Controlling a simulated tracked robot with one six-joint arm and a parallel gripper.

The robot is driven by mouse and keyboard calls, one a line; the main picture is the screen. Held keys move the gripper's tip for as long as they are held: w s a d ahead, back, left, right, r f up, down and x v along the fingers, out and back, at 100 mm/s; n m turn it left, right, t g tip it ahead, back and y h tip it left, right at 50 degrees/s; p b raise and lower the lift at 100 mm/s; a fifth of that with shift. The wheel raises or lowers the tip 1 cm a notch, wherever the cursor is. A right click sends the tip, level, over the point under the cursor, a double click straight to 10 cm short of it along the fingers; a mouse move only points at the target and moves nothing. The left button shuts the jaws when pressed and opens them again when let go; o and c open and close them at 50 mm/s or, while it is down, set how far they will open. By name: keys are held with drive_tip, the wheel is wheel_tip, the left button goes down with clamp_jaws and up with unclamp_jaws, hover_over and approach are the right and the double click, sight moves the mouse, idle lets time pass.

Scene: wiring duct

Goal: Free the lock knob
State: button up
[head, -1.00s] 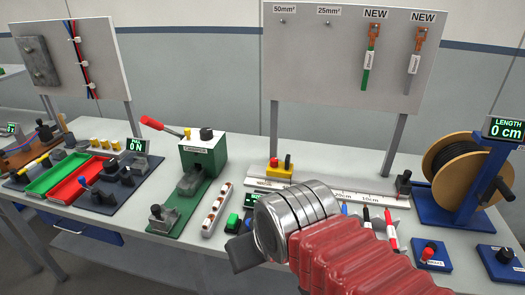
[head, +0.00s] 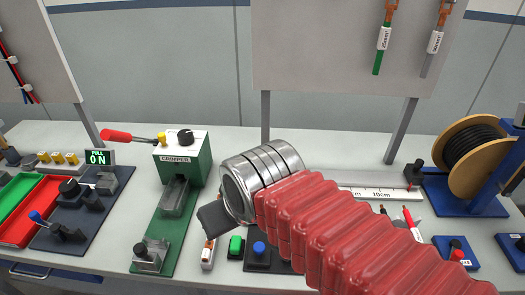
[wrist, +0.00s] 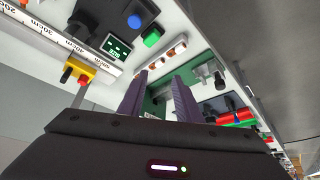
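No knob in view carries a readable "lock" label, so I cannot tell which one it is. The green crimper (head: 188,160) has a black knob (head: 186,137) on top and a red-handled lever (head: 116,135) pointing left. A metal block with a dark knob (head: 141,249) sits at the near end of its green base (head: 180,230). Another black knob (head: 414,169) stands at the ruler's right end. My gripper (head: 214,217) is right of the crimper base, partly hidden by my wrist. In the wrist view its fingers (wrist: 157,98) are apart and empty, with the green base behind them.
A green button (head: 235,246) and a blue button (head: 259,248) lie near my gripper. Red and green trays (head: 31,222) and a dark fixture panel (head: 115,183) are at left. A cable reel (head: 465,165) stands at right. My arm hides the middle bench.

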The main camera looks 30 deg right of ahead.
drive_tip(key=shift+w, duration=0.15)
drive_tip(key=o, duration=0.3)
drive_tip(key=shift+w+d+r, duration=0.1)
drive_tip(key=w+d+r+m+g, duration=0.3)
drive_tip(key=w+d+r+m, duration=0.2)
drive_tip(key=w+d+m, duration=0.75)
drive_tip(key=w+d+f+m+g, duration=0.2)
drive_tip(key=w+d+f+m, duration=0.2)
drive_tip(key=w+d, duration=0.6)
drive_tip(key=d+m, duration=0.1)
drive_tip(key=d, duration=0.2)
drive_tip(key=shift+w+d+m+g, duration=0.25)
drive_tip(key=shift+d+m+g, duration=0.05)
drive_tip(key=shift+m, duration=0.05)
drive_tip(key=shift+f, duration=0.15)
wheel_tip(320, 180, down, 14)
drive_tip(key=shift+r, duration=0.25)
